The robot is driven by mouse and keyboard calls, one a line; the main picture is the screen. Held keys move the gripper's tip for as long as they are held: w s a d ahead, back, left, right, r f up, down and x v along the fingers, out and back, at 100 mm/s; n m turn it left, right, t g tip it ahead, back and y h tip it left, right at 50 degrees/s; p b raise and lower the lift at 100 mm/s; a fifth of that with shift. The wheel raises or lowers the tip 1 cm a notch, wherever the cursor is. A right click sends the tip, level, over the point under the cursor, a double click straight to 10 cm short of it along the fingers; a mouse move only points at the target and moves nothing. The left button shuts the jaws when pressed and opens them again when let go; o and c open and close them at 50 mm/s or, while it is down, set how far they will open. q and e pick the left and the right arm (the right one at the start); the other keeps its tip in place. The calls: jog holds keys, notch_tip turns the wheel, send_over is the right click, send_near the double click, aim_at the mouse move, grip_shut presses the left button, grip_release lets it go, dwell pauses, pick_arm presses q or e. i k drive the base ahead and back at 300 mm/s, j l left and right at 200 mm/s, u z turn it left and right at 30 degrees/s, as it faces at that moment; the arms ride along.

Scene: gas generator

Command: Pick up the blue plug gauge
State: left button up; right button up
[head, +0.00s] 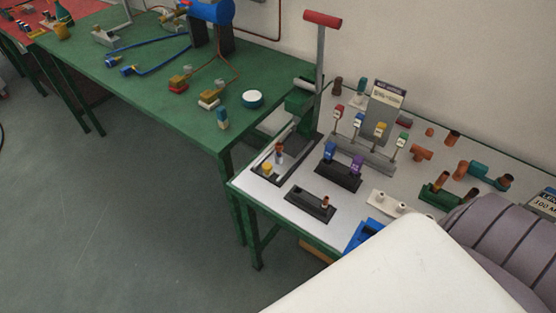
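A blue block-like piece (329,150), possibly the blue plug gauge, stands in a black holder (338,175) on the white-topped table, beside a purple piece (356,164). Neither of my grippers shows. A white and grey-purple arm of mine covers the lower right.
A tall press with a red handle (322,20) rises at the table's left end. A black base (311,204), a white block (388,204) and a blue holder (362,235) lie near the front. Several fittings crowd the back right. The floor at left is clear.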

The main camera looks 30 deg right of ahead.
aim_at(330, 148)
jog(key=z, duration=1.45)
